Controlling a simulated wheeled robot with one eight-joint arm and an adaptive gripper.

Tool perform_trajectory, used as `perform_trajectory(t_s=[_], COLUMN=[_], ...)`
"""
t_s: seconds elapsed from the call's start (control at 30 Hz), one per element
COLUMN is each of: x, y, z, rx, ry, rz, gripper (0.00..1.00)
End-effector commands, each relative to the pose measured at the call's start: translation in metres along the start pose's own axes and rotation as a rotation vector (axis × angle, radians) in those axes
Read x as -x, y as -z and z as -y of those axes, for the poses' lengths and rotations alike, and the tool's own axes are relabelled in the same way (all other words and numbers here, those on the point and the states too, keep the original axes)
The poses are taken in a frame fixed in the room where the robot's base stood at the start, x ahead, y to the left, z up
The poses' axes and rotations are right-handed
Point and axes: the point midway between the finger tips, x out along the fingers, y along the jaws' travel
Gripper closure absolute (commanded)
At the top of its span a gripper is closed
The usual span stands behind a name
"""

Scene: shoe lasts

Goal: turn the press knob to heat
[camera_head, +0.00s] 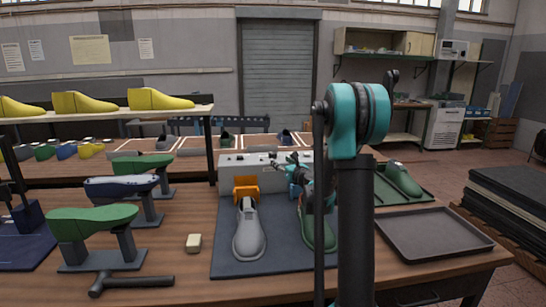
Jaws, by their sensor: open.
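The press (229,172) is a pale grey box at the back of a dark mat on the workbench. An orange block (246,187) is at its front left. The press knob is too small or hidden to make out; my arm and gripper cover the right part of the press front. My gripper (283,162) is small in the view, open, and close to the upper front of the press. I cannot tell whether it touches anything. A grey shoe last (249,230) lies on the mat below the orange block. A green last (326,235) beside it is partly behind my arm.
An empty grey tray (433,234) is at the right. A shelf with yellow lasts (160,99) rises behind.

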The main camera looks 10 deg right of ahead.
Motion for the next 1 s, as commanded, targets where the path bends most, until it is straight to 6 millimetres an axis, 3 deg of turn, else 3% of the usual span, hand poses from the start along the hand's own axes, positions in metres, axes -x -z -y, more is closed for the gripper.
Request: perform_trajectory(t_s=[0.2, 0.43, 0.87, 1.0], x=[-0.044, -0.076, -0.087, -0.087], y=[0.000, 0.000, 0.000, 0.000], z=[-0.001, 0.000, 0.000, 0.000], rx=[0.000, 0.000, 0.000, 0.000], ry=[-0.002, -0.001, -0.001, -0.001], rz=[0.000, 0.000, 0.000, 0.000], gripper=[0.45, 0.45, 0.45, 0.58])
